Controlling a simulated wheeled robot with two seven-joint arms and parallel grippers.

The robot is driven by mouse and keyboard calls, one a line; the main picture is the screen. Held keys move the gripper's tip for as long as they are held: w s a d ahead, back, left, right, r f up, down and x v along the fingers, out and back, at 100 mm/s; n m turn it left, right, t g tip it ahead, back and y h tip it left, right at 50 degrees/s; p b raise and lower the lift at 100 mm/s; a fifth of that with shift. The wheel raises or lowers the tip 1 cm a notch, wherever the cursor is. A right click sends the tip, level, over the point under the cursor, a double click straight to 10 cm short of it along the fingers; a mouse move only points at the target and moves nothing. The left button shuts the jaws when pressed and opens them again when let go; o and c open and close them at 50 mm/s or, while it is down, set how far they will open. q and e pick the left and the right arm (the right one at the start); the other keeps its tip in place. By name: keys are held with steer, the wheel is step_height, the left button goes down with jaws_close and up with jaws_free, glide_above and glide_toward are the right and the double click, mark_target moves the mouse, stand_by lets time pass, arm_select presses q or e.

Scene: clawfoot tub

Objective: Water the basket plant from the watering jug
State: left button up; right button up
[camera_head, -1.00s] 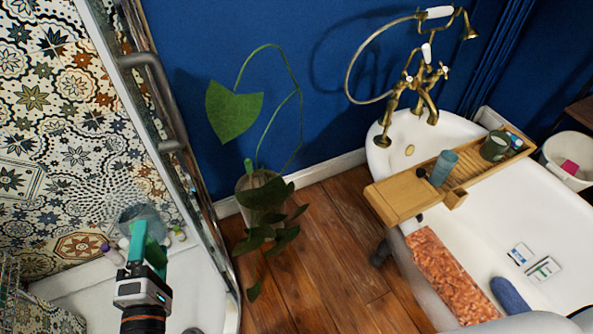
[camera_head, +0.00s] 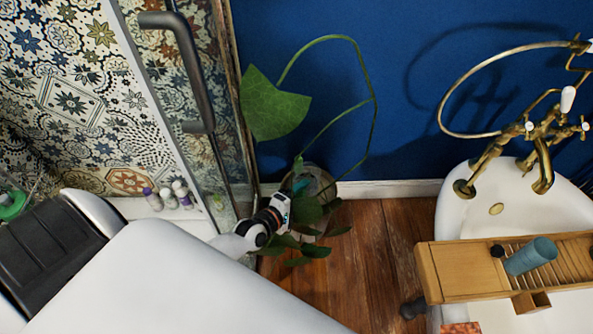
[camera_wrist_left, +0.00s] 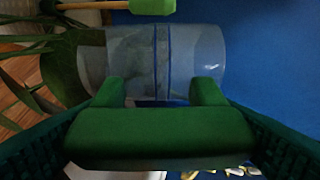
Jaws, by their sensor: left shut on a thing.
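The watering jug has a translucent bluish body (camera_wrist_left: 190,62) and a green handle (camera_wrist_left: 145,138). My left gripper (camera_head: 292,196) is shut on the handle, as the left wrist view shows. In the head view only a small teal part of the jug (camera_head: 300,184) shows past the gripper. The basket plant has a large leaf (camera_head: 272,104), long arching stems and lower leaves. Its basket (camera_head: 320,182) stands on the floor by the blue wall, partly hidden by leaves and gripper. The jug is at the basket; I cannot tell whether they touch or water flows. My right gripper is out of view.
A glass shower door with a dark handle (camera_head: 187,70) stands left of the plant. A green-tipped stick (camera_wrist_left: 150,6) shows near the jug. Wooden floor lies between.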

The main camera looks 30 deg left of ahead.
arm_select(q)
steer(key=shift+w+a+f, duration=0.3)
steer(key=shift+a+f, duration=0.15)
steer(key=shift+a, duration=0.15)
arm_select(e)
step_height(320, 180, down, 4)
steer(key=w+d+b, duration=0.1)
steer(key=b, duration=0.3)
arm_select(q)
steer(key=f+p, duration=0.1)
steer(key=p, duration=0.1)
steer(key=f+g+p, duration=0.1)
steer(key=p, duration=0.1)
steer(key=shift+w+a+n, duration=0.15)
steer(key=shift+a+n, duration=0.05)
steer(key=shift+n, duration=0.2)
steer(key=r+g+p, duration=0.1)
steer(key=p, duration=0.3)
steer(key=shift+w+r+g, duration=0.15)
steer(key=shift+r+g, duration=0.15)
steer(key=shift+r, duration=0.05)
steer(key=shift+f, duration=0.3)
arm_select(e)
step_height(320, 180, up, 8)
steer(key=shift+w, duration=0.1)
